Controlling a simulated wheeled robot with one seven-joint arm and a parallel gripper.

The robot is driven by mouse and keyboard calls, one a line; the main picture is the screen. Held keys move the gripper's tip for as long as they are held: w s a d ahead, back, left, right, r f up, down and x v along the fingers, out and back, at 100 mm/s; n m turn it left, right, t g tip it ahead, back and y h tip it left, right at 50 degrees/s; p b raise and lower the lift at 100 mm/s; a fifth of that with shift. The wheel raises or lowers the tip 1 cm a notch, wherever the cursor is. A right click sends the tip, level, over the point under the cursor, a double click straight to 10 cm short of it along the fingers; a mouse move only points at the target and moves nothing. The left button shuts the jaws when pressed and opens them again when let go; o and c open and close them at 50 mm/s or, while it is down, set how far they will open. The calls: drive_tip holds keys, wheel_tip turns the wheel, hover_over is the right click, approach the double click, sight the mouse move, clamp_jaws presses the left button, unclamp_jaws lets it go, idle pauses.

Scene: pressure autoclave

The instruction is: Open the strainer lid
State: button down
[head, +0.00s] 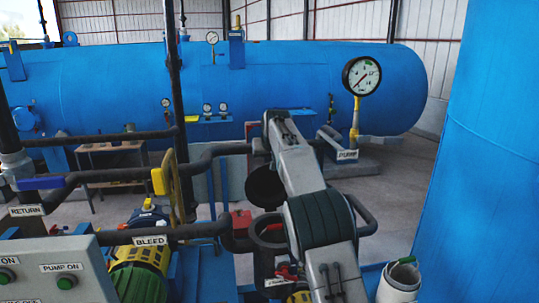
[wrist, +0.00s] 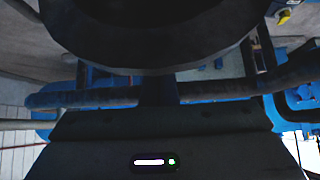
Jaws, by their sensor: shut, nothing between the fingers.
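The strainer lid (head: 265,187) is a dark round disc. It stands raised and tilted back behind the open round mouth of the strainer (head: 268,230), just left of my arm. In the wrist view the lid (wrist: 155,35) fills the top as a large dark disc, very close. The dark body of my gripper spans the bottom of that view, and its narrow shut fingers (wrist: 159,88) point up at the lid's edge. Nothing shows between them. I cannot tell whether they touch the lid. In the head view my arm hides the gripper.
Dark pipes (head: 200,232) run around the strainer. A yellow handle (head: 175,190) stands to the left, above a pump (head: 140,268). A control box (head: 60,270) fills the lower left. A gauge (head: 361,76) rises behind, and a blue tank (head: 490,150) closes the right. A white container (head: 400,283) stands at lower right.

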drive_tip(key=shift+w+f, duration=0.1)
drive_tip(key=shift+w, duration=0.15)
